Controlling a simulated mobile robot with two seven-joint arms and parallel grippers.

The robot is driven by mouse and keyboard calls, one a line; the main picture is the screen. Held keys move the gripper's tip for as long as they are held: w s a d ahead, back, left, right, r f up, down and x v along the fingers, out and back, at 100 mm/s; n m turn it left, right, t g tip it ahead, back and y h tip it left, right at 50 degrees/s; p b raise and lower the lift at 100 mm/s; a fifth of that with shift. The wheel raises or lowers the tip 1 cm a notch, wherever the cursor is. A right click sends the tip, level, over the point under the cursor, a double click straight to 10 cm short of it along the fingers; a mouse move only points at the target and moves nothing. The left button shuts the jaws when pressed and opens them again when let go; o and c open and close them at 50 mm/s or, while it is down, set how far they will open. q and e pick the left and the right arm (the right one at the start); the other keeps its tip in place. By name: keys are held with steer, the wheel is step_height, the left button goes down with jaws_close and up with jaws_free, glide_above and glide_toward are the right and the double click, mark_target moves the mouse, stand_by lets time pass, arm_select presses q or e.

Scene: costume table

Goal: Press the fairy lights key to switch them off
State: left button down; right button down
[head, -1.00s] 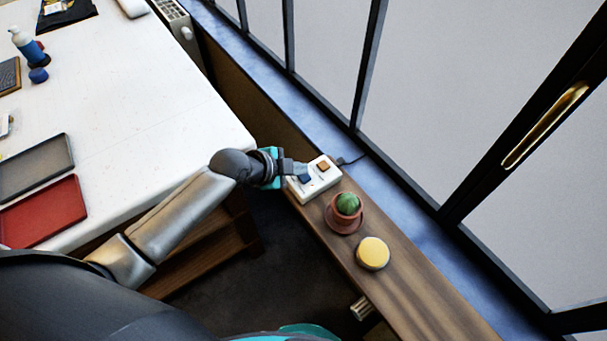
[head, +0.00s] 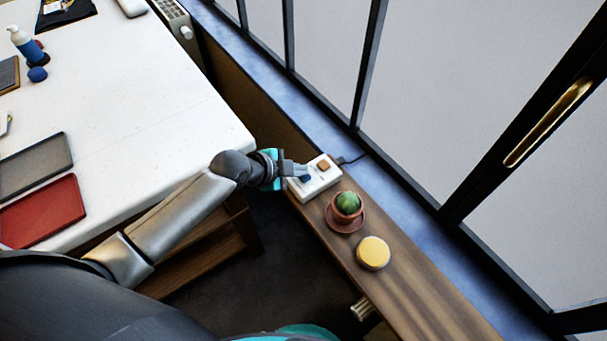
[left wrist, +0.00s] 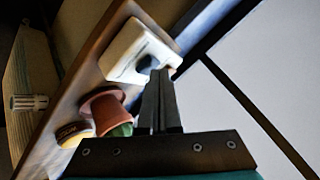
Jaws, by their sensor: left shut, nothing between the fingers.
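A white switch box (head: 327,182) with a blue key (head: 305,179) and an orange key (head: 323,166) sits on the wooden sill shelf. A dark cable runs from its far end. No label shows which key is for the fairy lights, and no lights are seen. My left gripper (head: 299,171) is shut and empty, its tips over the blue key's side of the box. In the left wrist view the shut fingers (left wrist: 159,80) point at the white box (left wrist: 125,47); whether they touch a key I cannot tell. My right gripper is not in view.
A cactus in a terracotta pot (head: 345,214) and a yellow round tin (head: 373,253) stand on the shelf (head: 420,298) near the box. The window frame rises behind. A white table (head: 130,110) with a red tray (head: 42,212) lies left.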

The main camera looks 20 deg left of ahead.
mark_target(300, 180)
arm_select(q)
steer(key=shift+f, duration=0.25)
stand_by(0.5)
steer(key=shift+r, duration=0.1)
steer(key=shift+r+p, duration=0.65)
steer(key=shift+r, duration=0.1)
step_height(300, 180, up, 6)
steer(key=p, duration=0.6)
